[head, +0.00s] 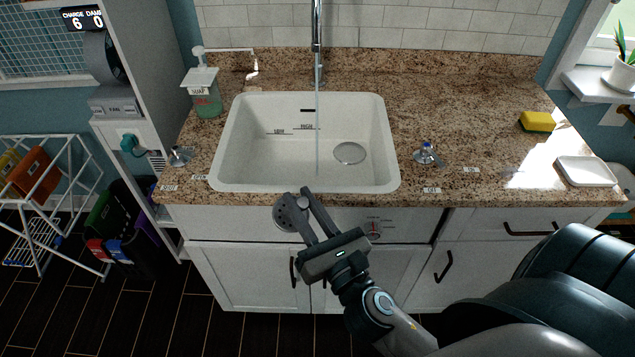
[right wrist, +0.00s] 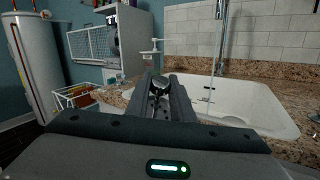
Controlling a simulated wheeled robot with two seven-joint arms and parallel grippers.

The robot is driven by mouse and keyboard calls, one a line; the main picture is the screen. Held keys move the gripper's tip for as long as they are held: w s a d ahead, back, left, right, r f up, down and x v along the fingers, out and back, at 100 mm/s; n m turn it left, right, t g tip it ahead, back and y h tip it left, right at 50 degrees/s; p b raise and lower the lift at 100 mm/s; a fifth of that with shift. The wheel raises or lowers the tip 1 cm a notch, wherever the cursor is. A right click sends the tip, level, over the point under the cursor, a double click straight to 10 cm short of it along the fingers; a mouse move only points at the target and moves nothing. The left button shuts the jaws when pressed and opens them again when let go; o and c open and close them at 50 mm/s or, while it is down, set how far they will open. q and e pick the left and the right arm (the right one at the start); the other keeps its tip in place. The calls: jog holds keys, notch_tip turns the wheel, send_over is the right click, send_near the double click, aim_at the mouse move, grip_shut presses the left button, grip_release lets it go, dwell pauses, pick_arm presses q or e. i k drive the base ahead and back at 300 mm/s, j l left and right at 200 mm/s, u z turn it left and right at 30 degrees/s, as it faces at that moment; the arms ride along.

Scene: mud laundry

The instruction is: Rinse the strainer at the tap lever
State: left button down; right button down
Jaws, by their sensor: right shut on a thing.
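My right gripper (head: 299,197) is shut on the strainer (head: 287,214), a small round grey disc with dark holes, in front of the sink's front rim. In the right wrist view the strainer (right wrist: 160,88) shows between the fingertips, partly hidden by them. The white sink (head: 240,140) lies beyond it. The tall metal tap (head: 317,35) stands behind the sink, with a thin pale stream below it. One tap lever (head: 180,156) is left of the sink and another lever (head: 428,153) is right of it. My left gripper is not in view.
A soap dispenser (head: 204,92) stands at the sink's back left. A yellow sponge (head: 537,122) and a white dish (head: 585,171) lie on the right of the granite counter (head: 470,110). A round drain (head: 349,153) is in the sink. A drying rack (head: 50,205) stands at left.

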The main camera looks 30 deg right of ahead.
aim_at(426, 148)
jog(key=k+l+z, duration=0.2)
jog(key=l, duration=0.15)
jog(key=k+l+z, duration=0.2)
jog(key=l, duration=0.2)
jog(key=k+l+z, duration=0.2)
jog(key=l, duration=0.25)
jog(key=l+z, duration=0.2)
jog(key=l, duration=0.2)
jog(key=k+l+z, duration=0.2)
jog(key=l, duration=0.25)
jog(key=i, duration=0.1)
